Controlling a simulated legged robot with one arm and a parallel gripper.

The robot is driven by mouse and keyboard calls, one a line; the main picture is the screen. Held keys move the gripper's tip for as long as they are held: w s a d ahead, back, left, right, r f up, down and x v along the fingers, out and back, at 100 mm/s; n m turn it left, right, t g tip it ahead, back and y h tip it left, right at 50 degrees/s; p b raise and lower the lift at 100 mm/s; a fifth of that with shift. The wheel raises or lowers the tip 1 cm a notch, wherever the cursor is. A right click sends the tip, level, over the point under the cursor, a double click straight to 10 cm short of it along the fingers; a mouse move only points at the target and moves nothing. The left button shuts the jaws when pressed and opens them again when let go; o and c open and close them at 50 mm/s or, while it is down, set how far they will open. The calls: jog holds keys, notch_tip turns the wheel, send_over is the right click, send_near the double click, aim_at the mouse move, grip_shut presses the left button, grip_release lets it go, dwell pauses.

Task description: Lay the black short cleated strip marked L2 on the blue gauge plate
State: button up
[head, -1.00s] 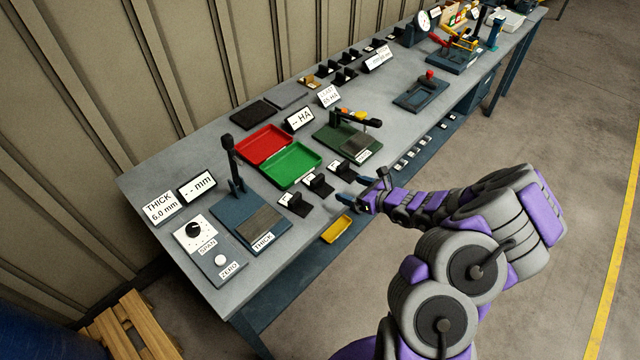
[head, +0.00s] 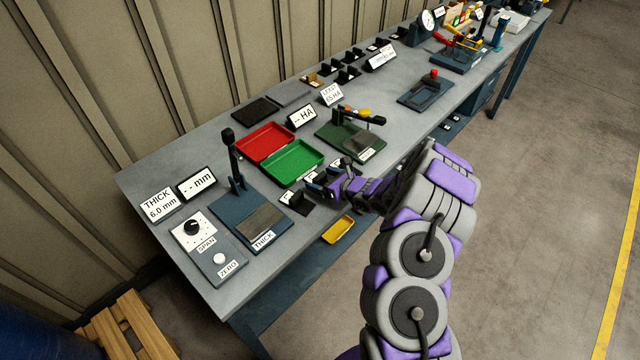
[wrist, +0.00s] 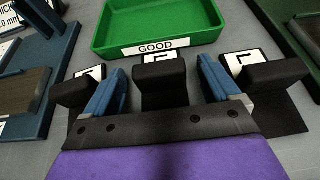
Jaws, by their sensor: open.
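Three black cleated strips with white labels stand in a row at the bench's front edge. In the wrist view the middle strip (wrist: 163,86) is between the blue fingers of my open gripper (wrist: 161,68), one on each side. The left strip (wrist: 75,93) and the right strip (wrist: 275,78) are outside the fingers. The labels are partly covered, so I cannot read which is L2. In the head view my gripper (head: 313,182) hides most of the middle strip. The blue gauge plate (head: 226,208), marked THICK, lies to the left with a grey pad on it and an upright lever behind.
The green GOOD tray (head: 290,178) lies just behind the strips, with the red tray (head: 262,158) beyond. A green gauge (head: 345,150) stands to the right. Bare bench lies between the strips and blue plate.

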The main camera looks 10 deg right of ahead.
jog(key=shift+x, duration=0.85)
jog(key=shift+r, duration=0.1)
jog(key=shift+r, duration=0.1)
jog(key=c, duration=1.2)
